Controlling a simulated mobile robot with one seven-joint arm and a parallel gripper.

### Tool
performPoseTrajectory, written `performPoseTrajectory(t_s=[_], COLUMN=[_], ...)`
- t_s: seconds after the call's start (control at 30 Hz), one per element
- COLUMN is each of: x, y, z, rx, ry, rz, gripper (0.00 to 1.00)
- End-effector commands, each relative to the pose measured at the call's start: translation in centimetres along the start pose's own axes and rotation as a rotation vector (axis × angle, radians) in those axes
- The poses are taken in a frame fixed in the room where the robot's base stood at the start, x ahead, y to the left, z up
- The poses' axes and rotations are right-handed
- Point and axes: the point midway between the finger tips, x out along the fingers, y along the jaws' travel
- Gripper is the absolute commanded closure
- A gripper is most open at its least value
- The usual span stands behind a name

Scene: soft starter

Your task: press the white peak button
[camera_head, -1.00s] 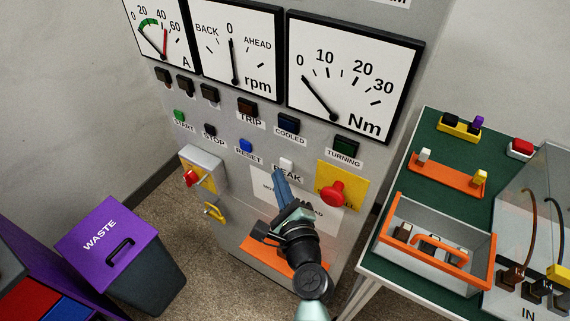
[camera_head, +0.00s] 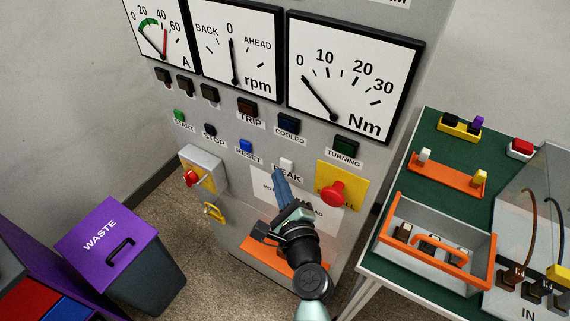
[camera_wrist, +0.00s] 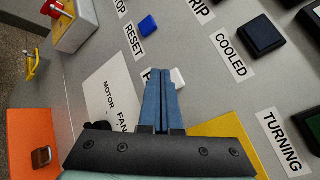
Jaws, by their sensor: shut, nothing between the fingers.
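The white peak button (camera_head: 287,164) sits on the grey panel above the partly covered PEAK label. It also shows in the wrist view (camera_wrist: 178,77), just beyond and to the right of the fingertips. My gripper (camera_head: 278,173) has its blue fingers together with nothing between them. Its tips are just below the button in the head view and cover part of the label. In the wrist view the fingers (camera_wrist: 161,72) point toward the panel beside the button. I cannot tell whether the tips touch the panel.
The blue reset button (camera_head: 246,145) is to the left. A red mushroom button (camera_head: 336,194) on a yellow plate is close to the right. The red-handled switch box (camera_head: 204,160) sticks out at left. A green-topped bench (camera_head: 392,255) stands to the right, a purple-lidded waste bin (camera_head: 105,232) at left.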

Motion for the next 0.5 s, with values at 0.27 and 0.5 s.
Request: performPoseTrajectory(t_s=[0.27,0.5], x=[0.25,0.60], y=[-0.20,-0.45], z=[-0.19,-0.50], rx=[0.000,0.001], ry=[0.000,0.001], rz=[-0.002,0.000], gripper=[1.00,1.00])
